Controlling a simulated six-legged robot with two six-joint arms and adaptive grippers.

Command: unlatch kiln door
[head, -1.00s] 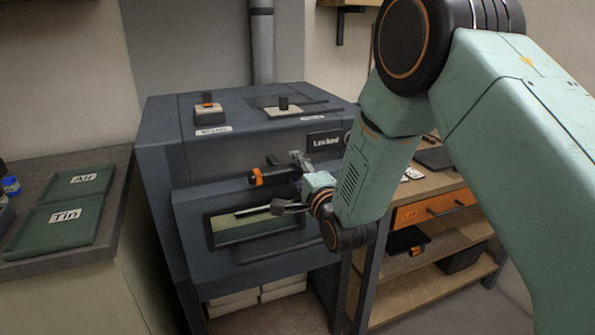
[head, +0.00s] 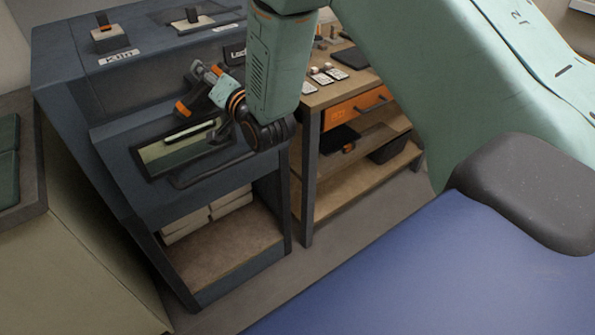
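The kiln (head: 75,85) is a dark blue-grey cabinet on the left with a front door that looks closed. The door has a greenish window (head: 170,155). The latch handle (head: 183,108) has an orange end and slants up to a grey pivot above the door. A sign above it is partly hidden by my arm; only "Loc" shows. My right gripper (head: 214,100) is at the latch handle and overlaps its bar in the picture. I cannot tell whether its fingers touch or grip it. My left gripper is not in view.
A wooden workbench (head: 320,95) with an orange drawer (head: 355,108) stands right of the kiln. A counter (head: 35,170) with dark green trays stands to the left. Pale bricks (head: 205,215) lie on the shelf under the kiln. Open floor lies in front of the bench.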

